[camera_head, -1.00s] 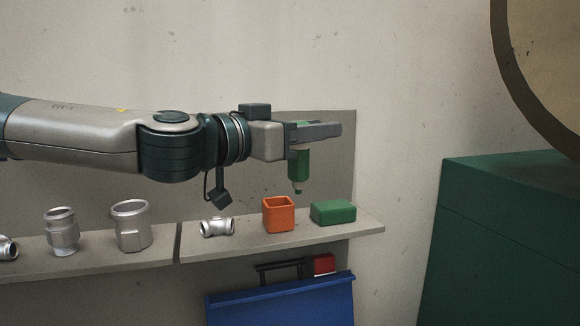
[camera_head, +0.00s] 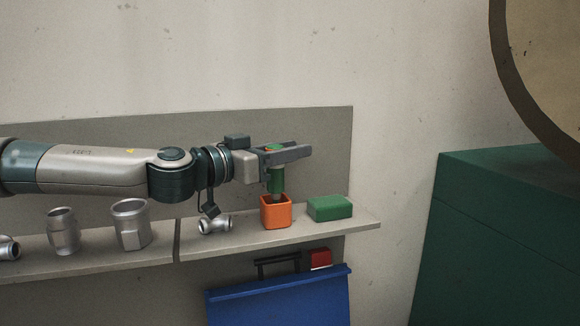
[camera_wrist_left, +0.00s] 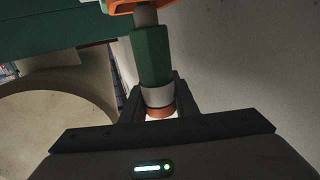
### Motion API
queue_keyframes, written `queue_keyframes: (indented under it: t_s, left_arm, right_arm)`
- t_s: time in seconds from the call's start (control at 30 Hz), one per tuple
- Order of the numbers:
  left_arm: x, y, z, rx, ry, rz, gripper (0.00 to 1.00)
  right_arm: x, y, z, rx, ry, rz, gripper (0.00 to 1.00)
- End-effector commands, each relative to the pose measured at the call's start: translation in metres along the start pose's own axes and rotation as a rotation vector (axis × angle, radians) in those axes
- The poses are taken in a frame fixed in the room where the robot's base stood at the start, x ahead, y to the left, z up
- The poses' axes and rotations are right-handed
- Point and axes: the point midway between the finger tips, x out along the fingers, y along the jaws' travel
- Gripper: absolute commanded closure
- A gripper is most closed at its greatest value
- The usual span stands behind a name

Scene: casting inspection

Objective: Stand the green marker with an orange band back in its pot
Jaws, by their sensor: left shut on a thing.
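The green marker (camera_head: 276,181) is upright in my left gripper (camera_head: 285,153), which is shut around its upper part. Its lower end is at the mouth of the orange square pot (camera_head: 276,216) on the shelf; the near wall hides how far it reaches inside. In the left wrist view the marker (camera_wrist_left: 151,55) shows a green body, a pale band and an orange part (camera_wrist_left: 160,112) near the gripper (camera_wrist_left: 155,98). The orange pot's edge (camera_wrist_left: 185,5) shows at the top there. My right gripper is not in view.
A green block (camera_head: 330,208) sits right of the pot on the shelf (camera_head: 235,244). A metal pipe fitting (camera_head: 215,225) lies to its left, with larger metal castings (camera_head: 131,225) farther left. A blue case (camera_head: 280,300) is below. A green cabinet (camera_head: 500,240) stands at right.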

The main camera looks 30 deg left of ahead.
Motion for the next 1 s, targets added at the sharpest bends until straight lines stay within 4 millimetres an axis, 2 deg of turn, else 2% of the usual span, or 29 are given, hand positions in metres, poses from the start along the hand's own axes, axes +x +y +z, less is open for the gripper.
queue_keyframes:
  t_s: [0.17, 0.3, 0.37, 1.0]
  left_arm:
    - [0.000, 0.000, 0.015, -0.004, -0.003, -0.001, 1.00]
    - [0.000, 0.000, 0.031, -0.004, -0.002, 0.000, 1.00]
    - [0.000, 0.000, 0.034, -0.003, 0.000, 0.000, 1.00]
    - [0.000, 0.000, 0.036, -0.001, 0.000, 0.000, 1.00]
  right_arm:
    - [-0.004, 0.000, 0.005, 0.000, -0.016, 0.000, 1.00]
    - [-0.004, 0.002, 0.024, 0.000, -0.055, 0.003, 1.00]
    - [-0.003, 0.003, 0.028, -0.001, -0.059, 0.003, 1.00]
    - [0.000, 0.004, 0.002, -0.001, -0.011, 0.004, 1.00]
